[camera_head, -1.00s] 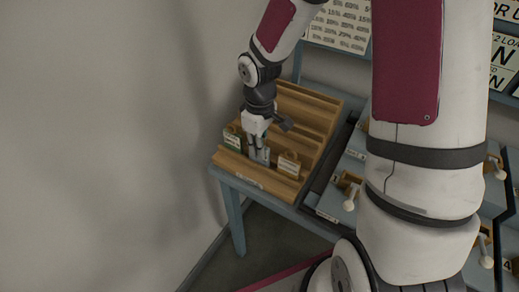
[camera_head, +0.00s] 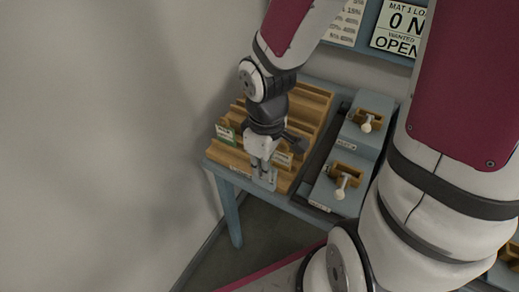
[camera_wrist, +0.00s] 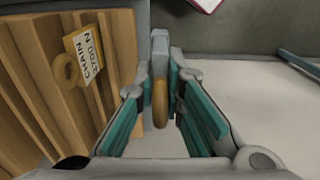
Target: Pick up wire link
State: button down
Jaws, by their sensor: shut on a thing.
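My gripper (camera_head: 264,172) is shut on a small grey piece, seen as the wire link (camera_wrist: 159,45), at the front edge of the wooden rack. In the wrist view the link is nearly edge-on between the teal finger pads, with a tan ring on its near side. Its label face is hidden. My gripper's fingertips also show in the wrist view (camera_wrist: 160,85). The stepped wooden rack (camera_head: 301,104) lies behind and beside the gripper, and at the left of the wrist view.
A link tagged CHAIN (camera_wrist: 86,52) sits on the rack, left of the held link in the wrist view. A green-marked card (camera_head: 225,133) stands at the rack's left. Blue-grey stations with white knobs (camera_head: 341,193) stand at the right. Floor beyond the table's front is clear.

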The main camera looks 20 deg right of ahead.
jog(key=s+p, duration=0.2)
jog(key=p, duration=0.1)
jog(key=s+p, duration=0.1)
jog(key=shift+a+r+p, duration=0.25)
jog(key=shift+p, duration=0.15)
